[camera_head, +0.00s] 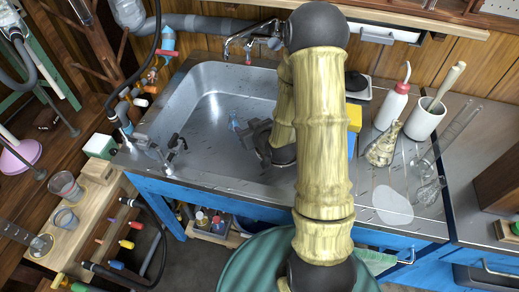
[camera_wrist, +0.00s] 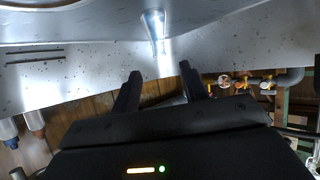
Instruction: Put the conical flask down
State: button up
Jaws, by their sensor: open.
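In the head view, a cone-shaped vessel (camera_head: 383,148), mottled yellowish-brown with a narrow neck, stands on the worktop right of the sink. It looks like the conical flask, but I cannot be sure. My gripper (camera_head: 237,125) is over the sink basin (camera_head: 214,100), left of my arm and well apart from that vessel. My arm hides part of the gripper and basin. In the wrist view my gripper (camera_wrist: 158,72) has its two dark fingers spread, with nothing visible held between them. A bright streak on metal lies beyond the fingertips.
A red-capped wash bottle (camera_head: 391,107), a white pot (camera_head: 425,118) and clear glassware (camera_head: 428,190) crowd the right worktop. A tap (camera_head: 248,38) stands behind the sink. A wooden rack with beakers (camera_head: 66,220) is at left.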

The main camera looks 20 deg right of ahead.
jog(key=s+a+r+m+g+h, duration=0.1)
jog(key=s+r+g, duration=0.3)
jog(key=s, duration=0.5)
jog(key=s+a+r+m+g+h, duration=0.1)
jog(key=s+r+g, duration=0.4)
jog(key=s, duration=0.5)
jog(key=shift+s+m+g, duration=0.15)
jog(key=shift+m+g, duration=0.15)
jog(key=shift+g, duration=0.1)
jog(key=shift+r, duration=0.2)
jog(key=w+p+v, duration=0.3)
jog(key=p+v, duration=1)
jog(key=w+a+r+p+v, duration=0.1)
jog(key=w+p+v, duration=0.2)
jog(key=p+v, duration=1)
jog(key=shift+r+p, duration=0.55)
jog(key=shift+p, duration=0.25)
jog(key=shift+s+d+f, duration=0.1)
jog(key=shift+c, duration=0.5)
